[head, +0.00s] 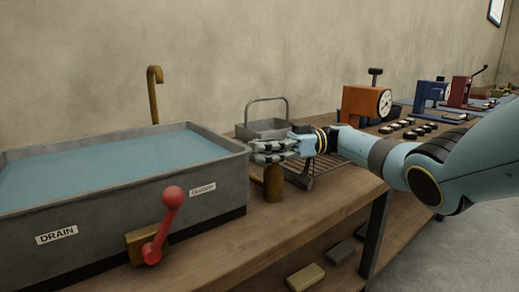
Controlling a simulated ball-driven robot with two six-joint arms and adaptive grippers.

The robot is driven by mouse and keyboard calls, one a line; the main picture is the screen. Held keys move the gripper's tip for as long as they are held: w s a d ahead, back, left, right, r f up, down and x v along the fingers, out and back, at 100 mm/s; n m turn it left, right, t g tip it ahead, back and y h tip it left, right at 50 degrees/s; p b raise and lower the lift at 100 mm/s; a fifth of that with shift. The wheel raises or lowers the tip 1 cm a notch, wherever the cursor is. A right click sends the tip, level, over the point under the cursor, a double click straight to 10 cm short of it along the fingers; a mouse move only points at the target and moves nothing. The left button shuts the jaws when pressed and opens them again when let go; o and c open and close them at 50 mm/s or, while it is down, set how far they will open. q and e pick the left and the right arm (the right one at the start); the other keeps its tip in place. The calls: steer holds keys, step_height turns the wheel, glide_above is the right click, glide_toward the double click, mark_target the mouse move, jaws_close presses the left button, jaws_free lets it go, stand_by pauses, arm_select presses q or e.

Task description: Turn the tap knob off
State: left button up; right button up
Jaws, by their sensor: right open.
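A brown, upright knob-like post (273,184) stands on the bench just right of the grey tank; it looks like the tap knob, though its top is hidden. My right gripper (268,150) is open directly above it, its fingers pointing left and covering the top. I cannot tell whether the fingers touch it. A brass tap spout (154,92) rises behind the tank and hooks over at its top. I cannot make out any running water. My left gripper is not in view.
The grey tank (80,207) is full of water. A red lever (163,225) sticks out from its front, beside a DRAIN label. An orange gauge device (362,101) stands further right. The front bench edge is clear.

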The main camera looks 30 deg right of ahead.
steer(key=shift+a, duration=0.15)
step_height(320, 180, up, 10)
stand_by(0.6)
steer(key=shift+f, duration=0.1)
